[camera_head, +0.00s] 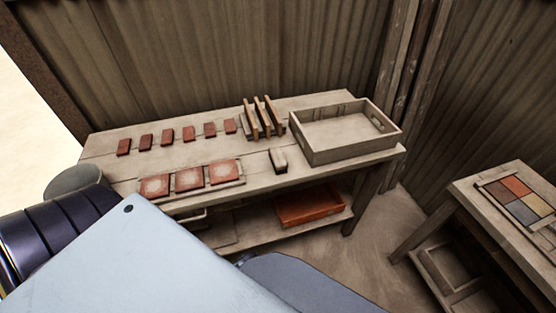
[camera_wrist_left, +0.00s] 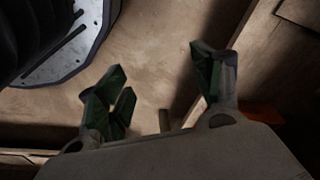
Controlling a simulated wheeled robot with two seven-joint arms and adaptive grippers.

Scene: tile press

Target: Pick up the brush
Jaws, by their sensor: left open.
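A small pale block with a darker side, which looks like the brush (camera_head: 278,160), lies near the front edge of the workbench (camera_head: 262,181), just left of the wooden tray. My left gripper (camera_wrist_left: 160,95) is open and empty in the left wrist view, its green-padded fingers spread apart over the floor. I cannot make out the brush in that view. In the head view my own arm hides the left gripper. My right gripper is in neither view.
The wooden tray (camera_head: 311,155) stands on the bench's right end, beside upright boards (camera_head: 267,117) in a rack. Several red tiles (camera_head: 189,133) lie in a row, with patterned tiles (camera_head: 189,180) in front. An orange tray (camera_head: 308,209) sits on the lower shelf. Another table (camera_head: 478,210) is right.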

